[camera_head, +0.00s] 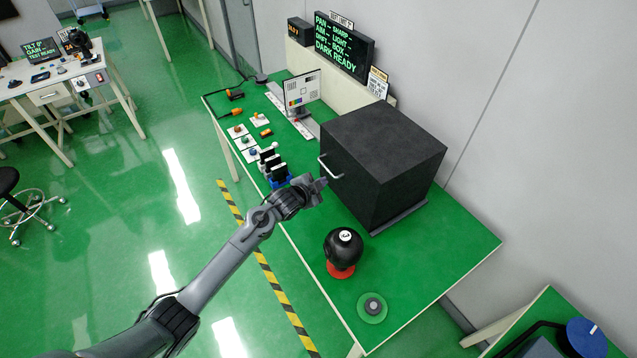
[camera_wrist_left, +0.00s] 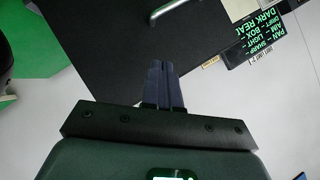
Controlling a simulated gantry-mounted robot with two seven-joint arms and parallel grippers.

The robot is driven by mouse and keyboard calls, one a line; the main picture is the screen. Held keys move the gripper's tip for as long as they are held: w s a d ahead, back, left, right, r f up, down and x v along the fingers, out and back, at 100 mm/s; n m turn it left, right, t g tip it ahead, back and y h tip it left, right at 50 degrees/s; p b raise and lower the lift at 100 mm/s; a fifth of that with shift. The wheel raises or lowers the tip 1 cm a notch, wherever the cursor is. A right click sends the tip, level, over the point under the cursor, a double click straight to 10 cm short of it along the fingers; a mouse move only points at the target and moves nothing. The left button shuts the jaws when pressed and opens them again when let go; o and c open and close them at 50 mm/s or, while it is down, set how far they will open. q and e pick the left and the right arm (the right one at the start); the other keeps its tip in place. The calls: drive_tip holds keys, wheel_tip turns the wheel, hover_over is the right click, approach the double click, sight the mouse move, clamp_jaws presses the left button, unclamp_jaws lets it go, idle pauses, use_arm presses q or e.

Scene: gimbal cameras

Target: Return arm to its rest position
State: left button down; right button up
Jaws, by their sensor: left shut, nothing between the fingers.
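My left arm comes in from the lower left of the head view and reaches over the front edge of the green table (camera_head: 455,245). My left gripper (camera_head: 322,184) is shut and empty. It is close to the front face of the black box (camera_head: 385,160), near the box's metal handle (camera_head: 322,165). In the left wrist view the shut fingers (camera_wrist_left: 161,72) point toward the black box (camera_wrist_left: 110,40), and the handle (camera_wrist_left: 168,9) shows beyond the fingertips. I cannot tell whether the fingers touch the box. My right gripper is not in view.
A black ball-shaped device (camera_head: 343,248) on a red base and a grey knob (camera_head: 373,306) on a green disc stand right of the gripper. A test chart (camera_head: 302,90), small coloured parts and a blue rack (camera_head: 280,176) are to the left. A text screen (camera_head: 343,45) stands behind.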

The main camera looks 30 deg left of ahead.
use_arm(q)
drive_tip(key=s+d+f+g, duration=0.1)
drive_tip(key=s+d+f, duration=0.1)
drive_tip(key=s+f, duration=0.45)
drive_tip(key=s+d+f+g, duration=0.1)
drive_tip(key=s+d+f, duration=0.2)
drive_tip(key=s+f, duration=0.35)
drive_tip(key=s+d+n+g, duration=0.1)
drive_tip(key=s+d, duration=0.2)
drive_tip(key=s, duration=0.5)
drive_tip(key=s+d+n+g, duration=0.1)
drive_tip(key=s+d+g, duration=0.15)
drive_tip(key=s, duration=0.55)
drive_tip(key=s+d+r+n+g+p, duration=0.1)
drive_tip(key=s+r+n+g, duration=0.35)
drive_tip(key=s+r, duration=0.8)
wheel_tip(320, 180, up, 15)
drive_tip(key=t+p, duration=0.1)
drive_tip(key=p, duration=1.4)
drive_tip(key=shift+w+n, duration=0.2)
drive_tip(key=shift+n, duration=0.15)
